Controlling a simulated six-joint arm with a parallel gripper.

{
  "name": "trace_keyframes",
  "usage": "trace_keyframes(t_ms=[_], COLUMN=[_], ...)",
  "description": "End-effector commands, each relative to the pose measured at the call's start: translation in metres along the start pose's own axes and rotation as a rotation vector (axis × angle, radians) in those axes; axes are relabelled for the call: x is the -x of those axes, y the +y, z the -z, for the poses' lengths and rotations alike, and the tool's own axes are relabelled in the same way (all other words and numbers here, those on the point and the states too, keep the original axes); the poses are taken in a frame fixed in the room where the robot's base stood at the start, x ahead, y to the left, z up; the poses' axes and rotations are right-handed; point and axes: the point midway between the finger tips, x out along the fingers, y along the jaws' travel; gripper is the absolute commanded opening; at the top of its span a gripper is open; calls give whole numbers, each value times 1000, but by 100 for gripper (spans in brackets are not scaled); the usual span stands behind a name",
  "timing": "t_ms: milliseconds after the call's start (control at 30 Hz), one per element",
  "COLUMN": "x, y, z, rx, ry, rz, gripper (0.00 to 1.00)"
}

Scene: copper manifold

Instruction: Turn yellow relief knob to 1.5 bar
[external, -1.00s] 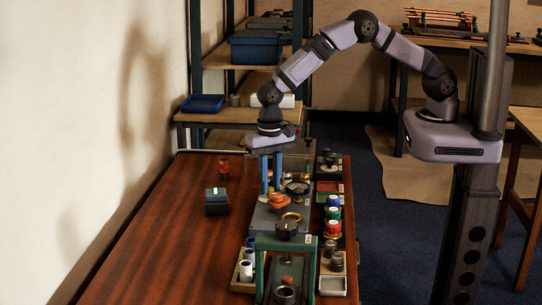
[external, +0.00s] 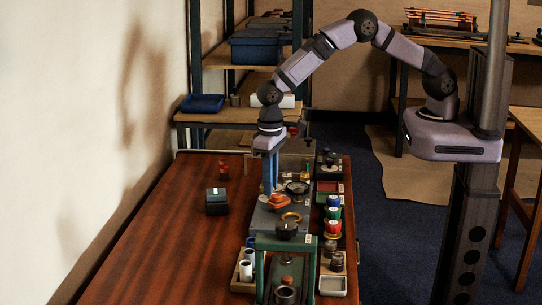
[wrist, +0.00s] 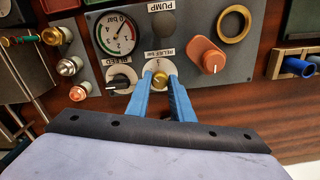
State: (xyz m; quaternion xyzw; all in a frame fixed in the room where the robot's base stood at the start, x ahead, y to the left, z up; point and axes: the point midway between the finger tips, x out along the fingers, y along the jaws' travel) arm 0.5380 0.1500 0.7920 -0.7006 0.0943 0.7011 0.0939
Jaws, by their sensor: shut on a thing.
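The yellow relief knob (wrist: 160,79) sits on the grey panel (wrist: 185,92) below the "RELIEF bar" label in the wrist view. My gripper (wrist: 159,80) has its two blue fingers on either side of the knob and is shut on it. The scale marks around the knob are partly hidden and too small to read. In the external view my gripper (external: 270,190) points straight down onto the panel, and the knob is hidden there. A round pressure gauge (wrist: 115,33) is to the upper left of the knob; its needle leans to the upper right.
The black bleed knob (wrist: 119,84) is close to the left finger. An orange knob (wrist: 207,56) and a brass ring (wrist: 235,24) are to the right. A green frame (external: 285,242) stands in front on the table. The wooden table's left side (external: 160,245) is mostly clear.

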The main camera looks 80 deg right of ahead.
Motion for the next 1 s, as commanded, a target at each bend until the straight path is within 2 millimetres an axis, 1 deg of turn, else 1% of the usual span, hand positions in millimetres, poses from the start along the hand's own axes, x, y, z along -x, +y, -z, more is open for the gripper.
trace_keyframes(t_ms=[1000], x=[1], y=[1], z=[2], rx=[963], ry=[3], rz=[1], gripper=[0])
